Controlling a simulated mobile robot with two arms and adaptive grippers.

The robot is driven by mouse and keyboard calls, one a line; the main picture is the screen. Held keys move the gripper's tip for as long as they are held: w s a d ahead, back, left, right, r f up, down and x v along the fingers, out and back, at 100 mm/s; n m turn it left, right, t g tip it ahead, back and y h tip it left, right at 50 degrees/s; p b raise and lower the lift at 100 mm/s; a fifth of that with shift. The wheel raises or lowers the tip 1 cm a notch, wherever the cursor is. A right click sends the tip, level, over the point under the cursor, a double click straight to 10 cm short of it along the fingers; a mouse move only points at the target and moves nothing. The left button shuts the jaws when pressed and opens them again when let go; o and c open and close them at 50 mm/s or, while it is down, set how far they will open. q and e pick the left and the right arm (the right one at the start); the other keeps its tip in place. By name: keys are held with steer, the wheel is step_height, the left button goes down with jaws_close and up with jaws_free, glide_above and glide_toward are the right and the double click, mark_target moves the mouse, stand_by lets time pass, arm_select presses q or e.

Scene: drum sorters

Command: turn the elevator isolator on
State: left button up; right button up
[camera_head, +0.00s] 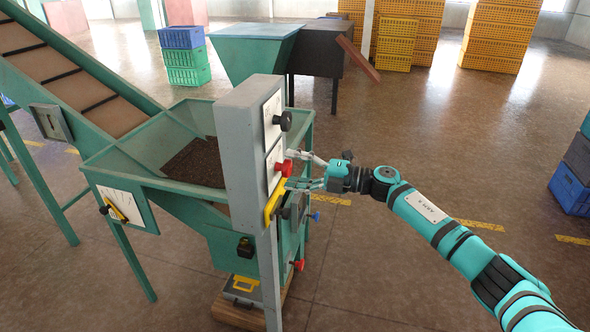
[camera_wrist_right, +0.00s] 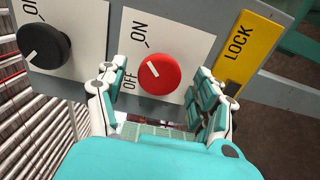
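A red knob (camera_head: 284,168) sits on a white panel on the grey control post (camera_head: 240,135). In the right wrist view the red knob (camera_wrist_right: 159,74) has OFF at its left and ON above it. Its short white mark lies on the upper-left part of its face; I cannot tell its exact setting. My right gripper (camera_head: 293,170) is open at the post, and in the wrist view its fingers (camera_wrist_right: 156,78) stand on either side of the red knob, with no clear contact. No label names the elevator isolator. My left gripper is not in view.
A black knob (camera_wrist_right: 44,46) is beside the red one, and a yellow LOCK piece (camera_wrist_right: 250,52) is on the other side. A green hopper (camera_head: 120,165) with dark material and a sloping conveyor (camera_head: 60,75) stand left. Open floor (camera_head: 430,130) lies behind my right arm.

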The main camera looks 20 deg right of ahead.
steer(key=v, duration=1.2)
stand_by(0.3)
